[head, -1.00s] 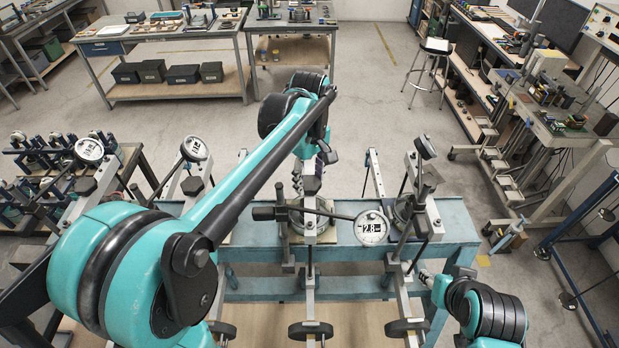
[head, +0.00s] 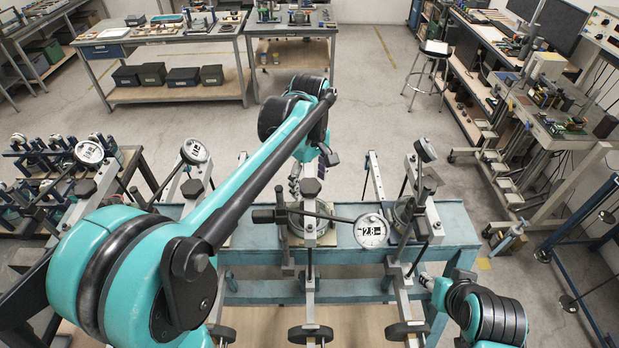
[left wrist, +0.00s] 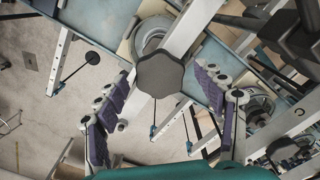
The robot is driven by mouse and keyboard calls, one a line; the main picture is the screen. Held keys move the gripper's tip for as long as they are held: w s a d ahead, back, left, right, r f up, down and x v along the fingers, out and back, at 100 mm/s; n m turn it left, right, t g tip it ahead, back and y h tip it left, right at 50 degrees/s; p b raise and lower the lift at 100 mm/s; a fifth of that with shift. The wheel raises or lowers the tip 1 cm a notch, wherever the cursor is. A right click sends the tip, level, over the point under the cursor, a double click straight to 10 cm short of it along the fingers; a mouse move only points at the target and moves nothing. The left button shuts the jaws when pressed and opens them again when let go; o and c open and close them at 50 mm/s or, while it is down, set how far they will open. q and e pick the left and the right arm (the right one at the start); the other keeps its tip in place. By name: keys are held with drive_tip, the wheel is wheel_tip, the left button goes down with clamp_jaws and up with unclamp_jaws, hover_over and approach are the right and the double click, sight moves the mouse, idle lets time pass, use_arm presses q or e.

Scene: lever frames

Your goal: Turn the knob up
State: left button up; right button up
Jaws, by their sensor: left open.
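A dark, many-sided knob (left wrist: 160,74) sits on a grey metal bar in the left wrist view. It also shows as a dark knob (head: 310,187) on the middle lever frame in the head view. My left gripper (left wrist: 163,80) is open, with one purple-padded finger on each side of the knob and visible gaps between. In the head view my left gripper (head: 296,180) is partly hidden by my arm beside the knob. A round dial (head: 371,230) on this frame reads about 2.8. My right gripper (head: 426,281) shows only as a small tip at lower right.
The lever frames stand on a blue bench (head: 340,260). Another frame (head: 420,195) with its own knob stands close on the right, and more stand on the left. Round weights (head: 310,334) are at the near ends of the bars.

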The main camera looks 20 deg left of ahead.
sight(309, 185)
use_arm(q)
wheel_tip(309, 185, up, 12)
idle(0.4)
idle(0.4)
